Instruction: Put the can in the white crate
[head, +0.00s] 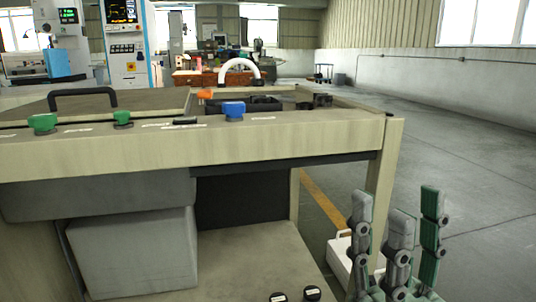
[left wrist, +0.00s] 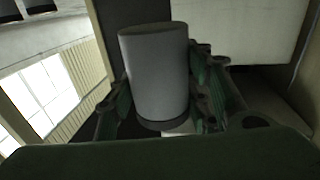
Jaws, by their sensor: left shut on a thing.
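The can (left wrist: 157,72) is a plain grey cylinder with a darker band at its lower end in the left wrist view. My left gripper (left wrist: 160,95) is shut on it, with green-grey fingers on both sides. Neither the can nor my left gripper shows in the head view. My right gripper (head: 398,228) is at the lower right of the head view, fingers up, spread and empty. Behind it, low by the machine's corner leg, is a white box-like thing (head: 339,254) that looks like the white crate. Most of it is hidden, and I cannot see inside.
A beige machine frame (head: 230,143) with green and blue knobs fills the left and middle. Below it are a grey box (head: 135,255) and a light lower surface (head: 250,255) with two small black-topped things (head: 312,293) at its front. Open grey floor (head: 470,190) lies to the right.

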